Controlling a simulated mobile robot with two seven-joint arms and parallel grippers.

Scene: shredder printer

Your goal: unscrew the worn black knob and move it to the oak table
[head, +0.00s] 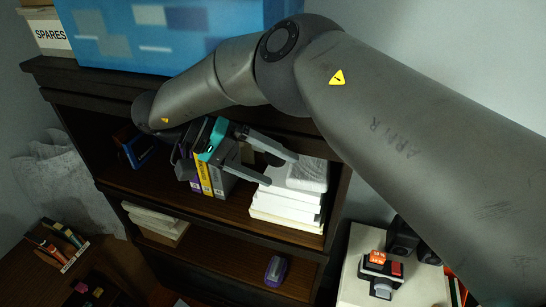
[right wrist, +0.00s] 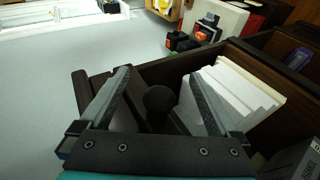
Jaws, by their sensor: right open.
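A dark round knob (right wrist: 159,99) shows in the right wrist view, at the dark bookcase's upper edge. My right gripper (right wrist: 159,75) is open, with one finger on each side of the knob in that picture. I cannot tell whether either finger touches it. In the head view, the right gripper (head: 282,168) is in front of the upper shelf, fingers pointing right. I cannot make out the knob there. My left gripper is not in view. A brown surface (head: 22,278) shows at lower left; I cannot tell whether it is the oak table.
The dark bookcase (head: 105,178) holds white paper stacks (head: 285,215), binders (head: 205,175) and a purple stapler (head: 276,270). A blue box (head: 150,35) and a SPARES box (head: 48,33) stand on top. A pale cabinet (head: 352,270) with devices stands at lower right.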

